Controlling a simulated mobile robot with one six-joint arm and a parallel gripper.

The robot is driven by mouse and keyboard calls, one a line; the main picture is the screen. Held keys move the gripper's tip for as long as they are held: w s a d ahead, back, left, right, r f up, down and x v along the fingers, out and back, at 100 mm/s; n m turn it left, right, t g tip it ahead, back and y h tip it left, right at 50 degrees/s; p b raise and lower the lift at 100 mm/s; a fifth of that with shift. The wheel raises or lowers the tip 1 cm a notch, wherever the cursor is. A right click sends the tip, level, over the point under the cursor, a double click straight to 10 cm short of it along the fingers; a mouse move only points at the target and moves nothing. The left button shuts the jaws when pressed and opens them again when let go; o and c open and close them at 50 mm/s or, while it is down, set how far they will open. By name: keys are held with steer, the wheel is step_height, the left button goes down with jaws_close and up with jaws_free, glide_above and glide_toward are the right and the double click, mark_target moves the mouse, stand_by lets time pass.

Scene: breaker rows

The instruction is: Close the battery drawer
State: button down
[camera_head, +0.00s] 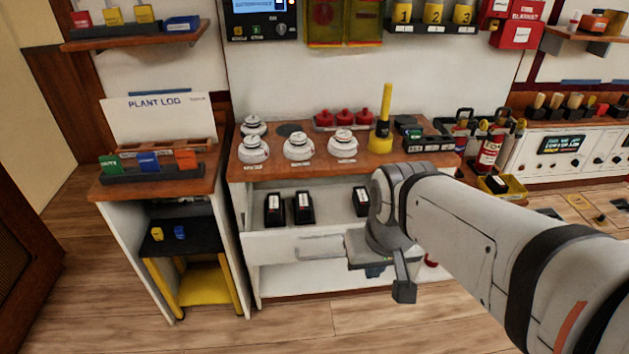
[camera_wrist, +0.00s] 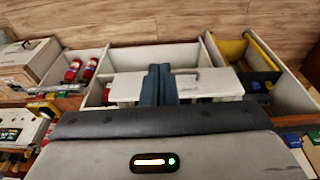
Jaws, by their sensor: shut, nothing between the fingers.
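The battery drawer (camera_head: 268,246) is a white drawer in the middle bench, standing open. Black battery packs with white labels (camera_head: 304,207) stand in it; several may be hidden by my arm. A pale grey handle-like bar (camera_head: 320,244) is on its front. In the wrist view the fingers (camera_wrist: 158,70) are pressed together and empty, close to a white panel (camera_wrist: 215,84). I cannot tell whether they touch it.
The bench top (camera_head: 240,170) above carries white domed items (camera_head: 298,146) and a yellow upright handle (camera_head: 385,105). A cabinet with a yellow-framed stand (camera_head: 205,285) is at left. Fire extinguishers (camera_head: 490,150) are at right. Wooden floor (camera_head: 350,315) in front is clear.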

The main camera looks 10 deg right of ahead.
steer(key=w+d+f+n+t+h+b, duration=0.1)
steer(key=w+d+f+n+t, duration=0.25)
steer(key=w, duration=0.55)
steer(key=w+d+f+n+t+h+b, duration=0.1)
steer(key=w+d+n+t+h+b, duration=0.1)
steer(key=w+d+n, duration=0.5)
steer(key=n+g+y+b, duration=0.1)
steer(key=n+g+y, duration=0.1)
steer(key=n+y, duration=0.45)
glide_toward(328, 250)
steer(key=shift+y, duration=0.55)
steer(key=b+x, duration=0.4)
steer(key=shift+w+d+f+b, duration=0.15)
steer(key=shift+d+f+b, duration=0.05)
steer(key=shift+f+b, duration=0.25)
steer(key=shift+d, duration=0.15)
